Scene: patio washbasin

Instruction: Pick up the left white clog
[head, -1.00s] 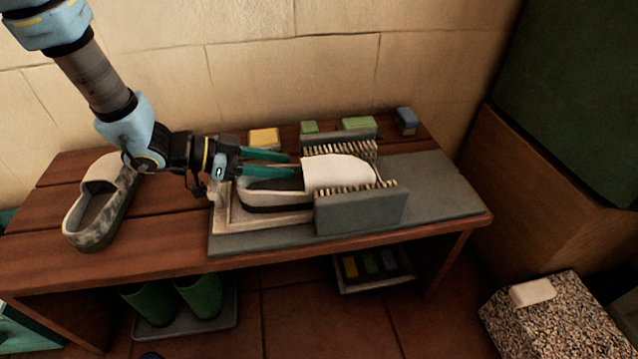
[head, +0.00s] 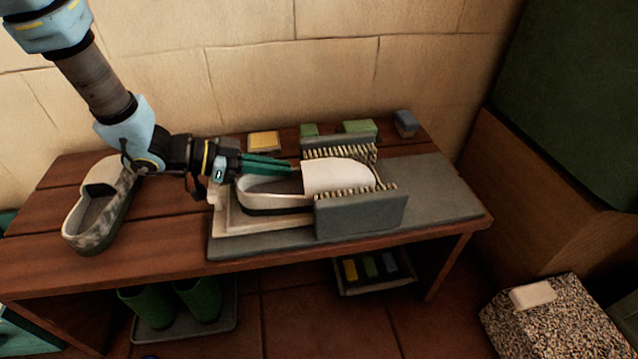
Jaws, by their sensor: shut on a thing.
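A white clog (head: 335,175) with a dark sole line lies in a grey brush stand on the bench, toe to the right, between two bristled walls. My gripper (head: 292,167) reaches in from the left with its green fingers close together, shut on the far side rim of this clog near its open heel. The fingers hide part of that rim. The clog still rests low in the stand. A second white clog (head: 84,222), with grey smudges on its side, stands at the left end of the bench, below my arm. Nothing touches it.
The near brush wall (head: 360,214) and far brush wall (head: 338,142) flank the clog closely. A yellow sponge (head: 265,142), green blocks (head: 358,126) and a blue block (head: 405,122) stand along the back. The grey mat (head: 445,190) is clear at right.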

